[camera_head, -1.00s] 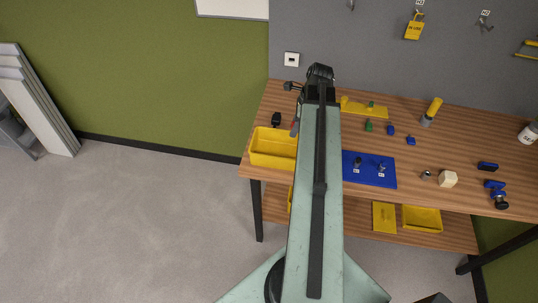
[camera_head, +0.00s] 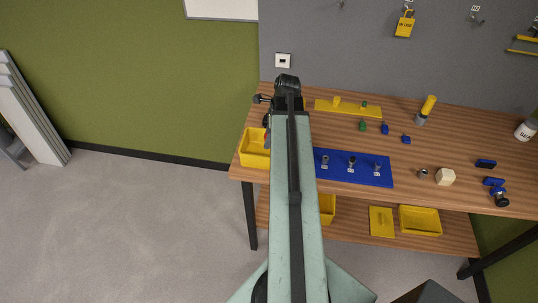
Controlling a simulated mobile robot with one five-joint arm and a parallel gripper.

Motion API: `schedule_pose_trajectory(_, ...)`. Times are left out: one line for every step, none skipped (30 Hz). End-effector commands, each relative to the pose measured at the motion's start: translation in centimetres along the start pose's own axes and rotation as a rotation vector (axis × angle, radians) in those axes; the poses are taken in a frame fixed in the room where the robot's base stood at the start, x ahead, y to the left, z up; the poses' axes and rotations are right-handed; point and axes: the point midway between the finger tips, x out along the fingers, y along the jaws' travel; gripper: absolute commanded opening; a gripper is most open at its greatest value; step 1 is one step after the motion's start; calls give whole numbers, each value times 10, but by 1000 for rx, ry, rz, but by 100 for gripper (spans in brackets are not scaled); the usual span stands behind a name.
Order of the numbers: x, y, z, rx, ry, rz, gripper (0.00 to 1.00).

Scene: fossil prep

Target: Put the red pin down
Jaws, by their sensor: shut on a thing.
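My gripper (camera_head: 267,121) shows as a small dark shape at the left of my arm's far end, above the back left of the table. It is shut on the red pin, which is mostly hidden by my arm; only a narrow reddish-dark sliver shows beside the arm. The pin's exact tilt and height above the table cannot be told. A yellow bin (camera_head: 252,153) stands just below the gripper in the picture, at the table's left end. A blue plate (camera_head: 345,177) with several small grey upright fittings lies right of my arm.
The wooden table (camera_head: 455,140) carries a yellow bar (camera_head: 348,108), green and blue small parts, a yellow-topped cylinder (camera_head: 426,109), a cream block (camera_head: 445,177) and a white jar (camera_head: 526,130). Yellow trays (camera_head: 420,221) sit on the lower shelf. Bare wood lies between these.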

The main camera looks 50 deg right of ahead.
Motion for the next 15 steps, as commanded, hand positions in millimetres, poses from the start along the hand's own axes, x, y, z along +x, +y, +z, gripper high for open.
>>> schedule_pose_trajectory(9,0,-2,0,0,0,0)
schedule_pose_trajectory(8,0,-2,0,0,0,0)
schedule_pose_trajectory(6,0,-2,1,0,0,0)
schedule_pose_trajectory(6,0,-2,1,0,0,0)
schedule_pose_trajectory(8,0,-2,1,0,0,0)
schedule_pose_trajectory(12,0,-3,1,0,0,0)
schedule_pose_trajectory(16,0,-5,1,0,0,0)
schedule_pose_trajectory(21,0,-6,1,0,0,0)
schedule_pose_trajectory(29,0,-8,1,0,0,0)
schedule_pose_trajectory(34,0,-9,1,0,0,0)
schedule_pose_trajectory(39,0,-11,1,0,0,0)
schedule_pose_trajectory(44,0,-12,1,0,0,0)
schedule_pose_trajectory(45,0,-12,1,0,0,0)
schedule_pose_trajectory(45,0,-12,1,0,0,0)
schedule_pose_trajectory(43,0,-12,1,0,0,0)
